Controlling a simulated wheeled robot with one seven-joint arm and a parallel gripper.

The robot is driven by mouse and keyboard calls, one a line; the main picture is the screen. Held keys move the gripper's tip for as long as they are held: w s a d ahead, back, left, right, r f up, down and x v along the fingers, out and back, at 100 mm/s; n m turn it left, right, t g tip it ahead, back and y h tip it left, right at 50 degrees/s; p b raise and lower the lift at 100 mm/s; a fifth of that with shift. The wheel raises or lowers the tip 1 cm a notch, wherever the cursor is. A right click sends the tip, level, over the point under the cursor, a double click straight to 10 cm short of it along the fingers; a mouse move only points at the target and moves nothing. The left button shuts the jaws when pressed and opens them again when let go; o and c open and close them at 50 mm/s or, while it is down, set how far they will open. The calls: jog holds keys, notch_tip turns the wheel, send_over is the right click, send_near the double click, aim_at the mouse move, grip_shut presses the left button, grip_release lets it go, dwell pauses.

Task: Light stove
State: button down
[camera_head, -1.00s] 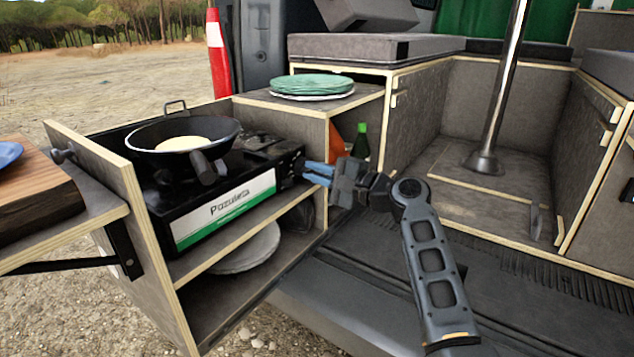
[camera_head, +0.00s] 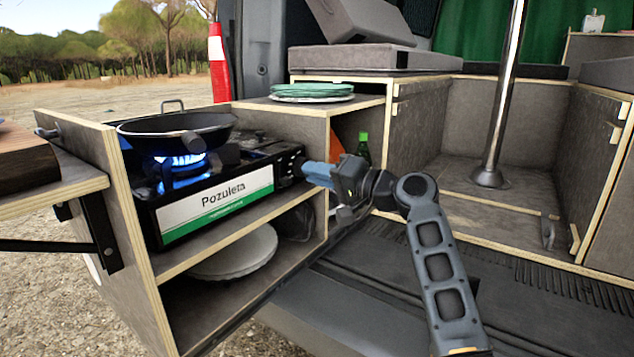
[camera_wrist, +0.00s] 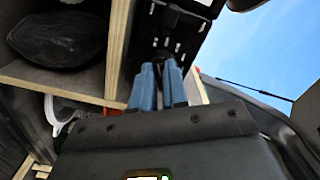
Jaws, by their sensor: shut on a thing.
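A black portable stove (camera_head: 215,207) with a white and green "Pozuleta" label sits on the upper shelf of the pull-out unit. A blue flame (camera_head: 182,170) burns on it under a black frying pan (camera_head: 175,133). The control knob (camera_head: 299,167) is at the right end of the stove front. My gripper (camera_head: 308,172) has its blue fingertips shut on the knob. In the wrist view, my blue fingers (camera_wrist: 158,85) reach up to the dark stove front (camera_wrist: 180,35); the knob is mostly hidden between them.
Plates (camera_head: 235,255) lie on the lower shelf. Green plates (camera_head: 311,90) are stacked on the cabinet top behind. A green bottle (camera_head: 363,150) stands in the niche beside my gripper. A metal post (camera_head: 500,100) rises at the right.

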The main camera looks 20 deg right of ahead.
jog(key=shift+f+n, duration=0.15)
jog(key=shift+n, duration=0.25)
jog(key=c, duration=1.1)
grip_release()
jog(key=shift+c, duration=0.2)
jog(key=p+v, duration=0.1)
jog(key=v, duration=0.6)
jog(key=shift+s+d, duration=0.25)
jog(key=shift+s, duration=0.05)
